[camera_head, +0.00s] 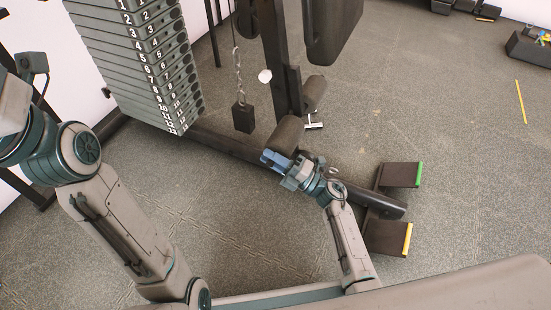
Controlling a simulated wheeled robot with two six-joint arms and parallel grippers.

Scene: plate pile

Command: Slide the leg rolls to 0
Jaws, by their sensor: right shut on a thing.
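The leg rolls are dark padded cylinders on the weight machine's upright. The near leg roll (286,133) is at the middle of the head view. The far leg roll (313,93) is just behind it, beside a silver T-shaped handle (314,125). My right gripper (272,158) is at the lower end of the near leg roll and is shut on it. The gripper's fingers partly hide that end. My left arm reaches in at the left, but its gripper is outside the view. No scale marking for the rolls can be made out.
A numbered weight stack (150,60) stands at the upper left. A black block (242,117) hangs on a chain beside it. The machine's dark base beam (225,146) runs along the floor to footplates with green (419,174) and yellow (408,238) edges. Open floor lies to the right.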

